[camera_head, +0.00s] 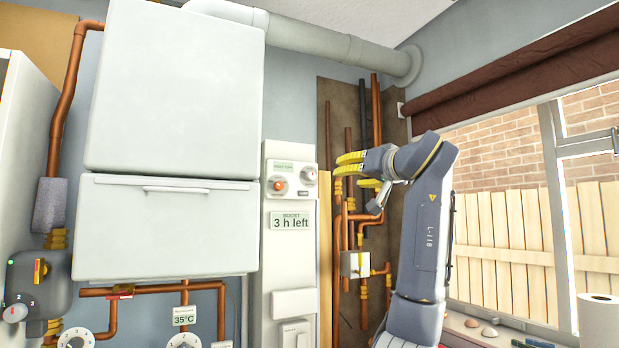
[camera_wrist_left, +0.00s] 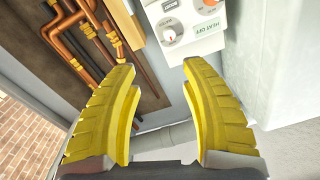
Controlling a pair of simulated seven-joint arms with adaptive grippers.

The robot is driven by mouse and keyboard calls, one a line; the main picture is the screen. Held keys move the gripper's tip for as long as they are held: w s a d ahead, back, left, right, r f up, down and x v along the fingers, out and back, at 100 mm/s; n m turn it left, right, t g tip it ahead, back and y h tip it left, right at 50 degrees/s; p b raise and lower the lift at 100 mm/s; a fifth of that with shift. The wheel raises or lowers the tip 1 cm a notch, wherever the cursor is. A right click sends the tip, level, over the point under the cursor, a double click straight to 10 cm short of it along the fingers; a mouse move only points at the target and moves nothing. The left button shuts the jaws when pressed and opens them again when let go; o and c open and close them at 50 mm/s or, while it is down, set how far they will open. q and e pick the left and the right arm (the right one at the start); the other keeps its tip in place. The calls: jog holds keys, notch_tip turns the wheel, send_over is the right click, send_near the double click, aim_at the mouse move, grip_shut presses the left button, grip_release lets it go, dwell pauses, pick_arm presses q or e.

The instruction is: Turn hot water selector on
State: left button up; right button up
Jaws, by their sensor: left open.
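A tall white control panel (camera_head: 290,232) stands in the middle of the head view. It has an orange-marked knob (camera_head: 279,185) on the left, a pale knob (camera_head: 310,176) on the right, and a green display. I cannot read which knob is the hot water selector. In the left wrist view the panel appears upside down, with a white knob (camera_wrist_left: 169,37) with a red mark beside a "HEAT OFF" display (camera_wrist_left: 206,28). My left gripper (camera_head: 340,174) is open and empty, right of the panel, its yellow fingers pointing at it. It also shows in the left wrist view (camera_wrist_left: 158,76). My right gripper is not in view.
Copper pipes (camera_head: 376,150) run up the wall behind my left gripper. A large white cabinet (camera_head: 168,228) stands left of the panel. A grey unit with a yellow lever (camera_head: 40,270) is far left. A window (camera_head: 520,220) and sill are on the right.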

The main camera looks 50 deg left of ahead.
pick_arm(q)
jog(key=s+r, duration=0.1)
jog(key=s, duration=0.1)
send_near(313, 176)
jog(key=shift+n+g, duration=0.4)
jog(key=a, duration=0.3)
jog(key=w+a, duration=0.1)
jog(key=a, duration=0.2)
jog(key=w+a, duration=0.1)
jog(key=a, duration=0.2)
jog(key=shift+r, duration=0.15)
jog(key=shift+c, duration=0.4)
grip_shut()
